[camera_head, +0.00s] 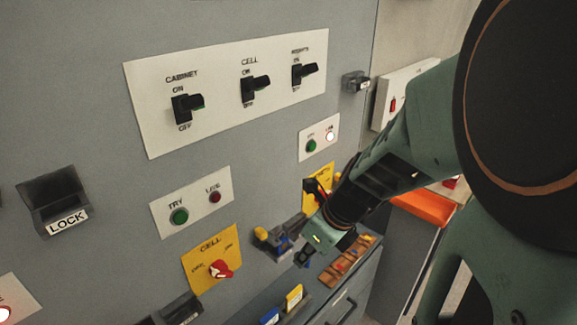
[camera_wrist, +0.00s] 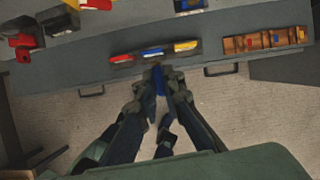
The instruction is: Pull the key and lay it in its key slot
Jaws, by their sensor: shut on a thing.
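My gripper (camera_head: 304,257) is low in front of the grey cabinet in the head view. In the wrist view my gripper (camera_wrist: 159,76) has its fingers closed together on a small blue piece (camera_wrist: 159,84), which looks like the key. The fingers hide most of it. A brown wooden tray (camera_wrist: 284,40) with red, blue and yellow marks lies to the right of the gripper; it also shows in the head view (camera_head: 343,270). I cannot tell which of its recesses is the key slot.
Red, blue and yellow pieces (camera_wrist: 183,46) stand in a row on the grey ledge just beyond the fingers. A blue and yellow fitting (camera_head: 277,241) juts from the panel beside my gripper. Yellow CELL plate (camera_head: 211,257) has a red knob. Drawer handles face the floor.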

